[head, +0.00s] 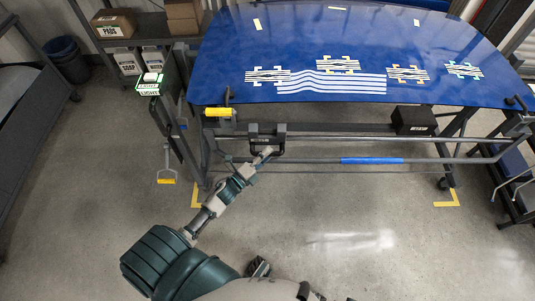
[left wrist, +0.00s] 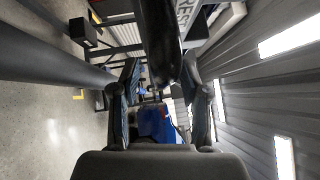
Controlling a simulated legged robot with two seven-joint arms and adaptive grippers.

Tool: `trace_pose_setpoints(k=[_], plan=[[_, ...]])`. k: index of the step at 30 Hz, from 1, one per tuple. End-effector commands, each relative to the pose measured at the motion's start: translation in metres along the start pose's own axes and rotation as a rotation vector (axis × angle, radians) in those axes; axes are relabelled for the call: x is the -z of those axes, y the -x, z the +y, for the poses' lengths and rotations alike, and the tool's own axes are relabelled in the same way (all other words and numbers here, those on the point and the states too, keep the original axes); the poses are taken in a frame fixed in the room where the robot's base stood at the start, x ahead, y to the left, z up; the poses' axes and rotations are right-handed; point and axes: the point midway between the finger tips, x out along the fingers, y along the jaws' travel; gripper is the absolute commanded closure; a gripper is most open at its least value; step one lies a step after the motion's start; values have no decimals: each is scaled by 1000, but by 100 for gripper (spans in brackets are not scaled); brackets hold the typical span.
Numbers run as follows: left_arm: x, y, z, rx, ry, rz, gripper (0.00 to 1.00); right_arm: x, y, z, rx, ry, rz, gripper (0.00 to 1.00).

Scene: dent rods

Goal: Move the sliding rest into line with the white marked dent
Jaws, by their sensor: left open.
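The sliding rest (head: 267,131) is a dark block with a handle, on the rail below the blue panel, near its left end. Its pale lettered label (left wrist: 187,12) shows at the top of the left wrist view. My left gripper (head: 264,154) is open at the rest's lower part. In the left wrist view a dark bar stands between the open fingers (left wrist: 161,75); contact cannot be told. Several bracketed dent marks lie on the panel; the leftmost mark (head: 268,75) looks whitest, above the rest, but the small bracket colours are hard to tell. My right gripper is not in view.
The blue panel (head: 300,35) lies on a metal stand. A rod with a blue sleeve (head: 372,160) runs below the rail. A black box (head: 413,120) sits toward the right. A yellow-handled tool (head: 167,180) hangs at left. The floor in front is clear.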

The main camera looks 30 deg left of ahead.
Motion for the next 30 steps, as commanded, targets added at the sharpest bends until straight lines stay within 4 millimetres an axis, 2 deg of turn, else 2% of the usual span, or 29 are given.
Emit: trace_pose_setpoints(k=[9, 15, 21, 30], plan=[[0, 66, 3, -7, 3, -1, 54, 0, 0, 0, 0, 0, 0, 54], [0, 100, 3, -5, 2, -1, 54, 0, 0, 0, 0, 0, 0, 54], [0, 113, 3, -3, 1, 0, 54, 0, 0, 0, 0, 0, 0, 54], [0, 113, 3, -3, 1, 0, 54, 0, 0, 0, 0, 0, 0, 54]])
